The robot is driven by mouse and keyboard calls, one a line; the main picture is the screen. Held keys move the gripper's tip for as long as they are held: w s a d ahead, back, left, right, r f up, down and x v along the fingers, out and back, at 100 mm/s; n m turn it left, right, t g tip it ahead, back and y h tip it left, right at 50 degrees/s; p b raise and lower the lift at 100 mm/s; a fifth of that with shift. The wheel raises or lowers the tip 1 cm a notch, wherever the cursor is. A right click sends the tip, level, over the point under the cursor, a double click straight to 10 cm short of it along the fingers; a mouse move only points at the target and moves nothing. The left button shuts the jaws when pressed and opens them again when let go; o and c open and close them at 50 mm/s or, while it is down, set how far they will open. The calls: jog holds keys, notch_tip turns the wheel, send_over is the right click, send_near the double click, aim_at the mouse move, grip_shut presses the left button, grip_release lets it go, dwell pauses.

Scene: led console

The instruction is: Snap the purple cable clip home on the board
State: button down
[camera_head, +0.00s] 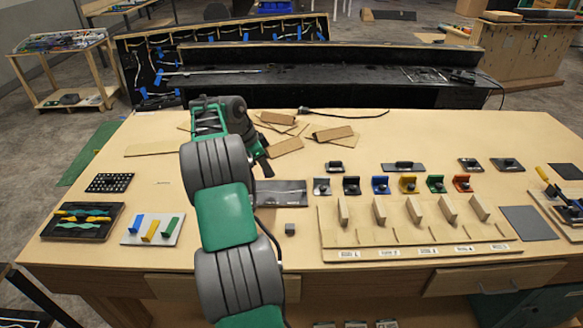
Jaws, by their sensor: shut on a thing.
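My gripper (264,166) is over the middle of the wooden workbench, at the end of my green and grey arm. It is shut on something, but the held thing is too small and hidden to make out. I see no purple cable clip anywhere in this view. A dark grey board (290,188) with a thin pale line across it lies on the bench just below and right of my gripper. My arm hides its left part. I cannot tell whether my gripper touches the board.
A wooden rack (415,250) with upright blocks stands at right, with several coloured brackets behind it. Loose cardboard pieces (285,147) lie behind my gripper. Trays of coloured parts (85,220) are at left.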

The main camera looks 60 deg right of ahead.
aim_at(296, 192)
jog(key=s+d+m, duration=0.1)
jog(key=s, duration=0.1)
jog(key=s+d+f+m, duration=0.1)
jog(key=s, duration=0.1)
jog(key=s+d+f+m+y, duration=0.1)
jog(key=s+d+m, duration=0.1)
jog(key=s, duration=0.1)
jog(key=shift+f+g+p, duration=0.2)
jog(key=shift+g+p, duration=0.1)
jog(key=shift+g, duration=0.1)
jog(key=shift+s+f, duration=0.15)
jog(key=shift+f, duration=0.1)
notch_tip(296, 192, down, 2)
jog(key=b, duration=0.2)
jog(key=shift+f+b, duration=0.2)
jog(key=shift+b, duration=0.1)
jog(key=shift+w+a+r, duration=0.1)
jog(key=shift+w+a, duration=0.05)
jog(key=shift+w, duration=0.05)
jog(key=shift+f+b, duration=0.8)
jog(key=shift+f, duration=0.4)
dwell(0.5)
jog(key=c, duration=1.2)
grip_release()
